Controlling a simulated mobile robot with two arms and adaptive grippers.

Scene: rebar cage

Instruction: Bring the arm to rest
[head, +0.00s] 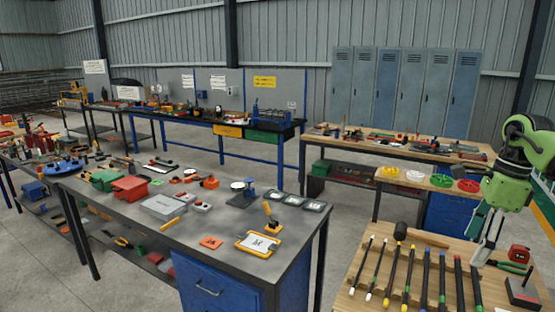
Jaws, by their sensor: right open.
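My right arm, green and dark grey, comes in at the right edge of the head view. Its gripper (484,252) points down over the back right of a wooden-topped bench (364,288). The gripper is open, and I see nothing held in it. Its fingertips are close above the bench top or in front of it; I cannot tell whether they touch it. My left arm and gripper are not in view.
Several dark rods with coloured tips (410,282) lie on this bench, with a black mallet (402,231), a red tape measure (519,254) and a dark block (523,292) near the gripper. A grey workbench (270,268) stands left, with floor between.

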